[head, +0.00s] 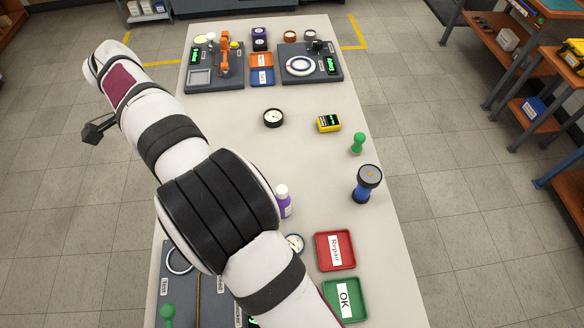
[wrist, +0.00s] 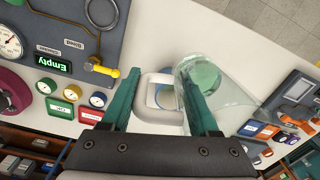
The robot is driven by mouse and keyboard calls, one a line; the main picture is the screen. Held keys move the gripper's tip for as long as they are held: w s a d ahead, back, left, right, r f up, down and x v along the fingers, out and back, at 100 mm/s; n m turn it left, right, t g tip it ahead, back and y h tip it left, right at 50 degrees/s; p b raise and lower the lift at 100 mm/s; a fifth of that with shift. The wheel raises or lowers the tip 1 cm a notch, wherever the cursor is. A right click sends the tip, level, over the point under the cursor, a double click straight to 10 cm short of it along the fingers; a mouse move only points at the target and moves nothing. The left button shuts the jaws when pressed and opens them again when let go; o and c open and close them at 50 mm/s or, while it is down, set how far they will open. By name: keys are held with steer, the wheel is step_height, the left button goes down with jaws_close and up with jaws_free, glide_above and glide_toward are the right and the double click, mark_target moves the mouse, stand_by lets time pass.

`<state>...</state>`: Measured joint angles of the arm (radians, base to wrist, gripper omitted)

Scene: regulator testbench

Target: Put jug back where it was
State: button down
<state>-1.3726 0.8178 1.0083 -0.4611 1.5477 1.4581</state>
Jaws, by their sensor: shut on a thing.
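The jug (wrist: 238,105) is a clear, see-through vessel at the right of the wrist view. Its pale, squarish handle (wrist: 158,117) lies between the teal fingers of my gripper (wrist: 160,76). My gripper is shut on the jug at this handle. The jug's round opening or base shows a greenish disc; I cannot tell which it is. The jug does not show in the head view, where my arm reaches to the upper left and its fingers are out of sight. How high the jug is above the table is unclear.
A grey panel (wrist: 70,28) with an "Empty" display and yellow-handled valve is left in the wrist view. The head view shows a Repair tray (head: 351,250), an OK tray (head: 330,286), a purple bottle (head: 284,207), a blue cylinder (head: 362,190) and two bench stations behind. The table's middle is mostly clear.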

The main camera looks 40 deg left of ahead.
steer(key=w+d+m, duration=0.2)
steer(key=w+d, duration=1.4)
steer(key=w, duration=0.5)
steer(key=f, duration=1.5)
steer(key=shift+s+d, duration=0.15)
steer(key=shift+d, duration=0.05)
steer(key=shift+f, duration=0.15)
steer(key=shift+c, duration=0.7)
jaws_free()
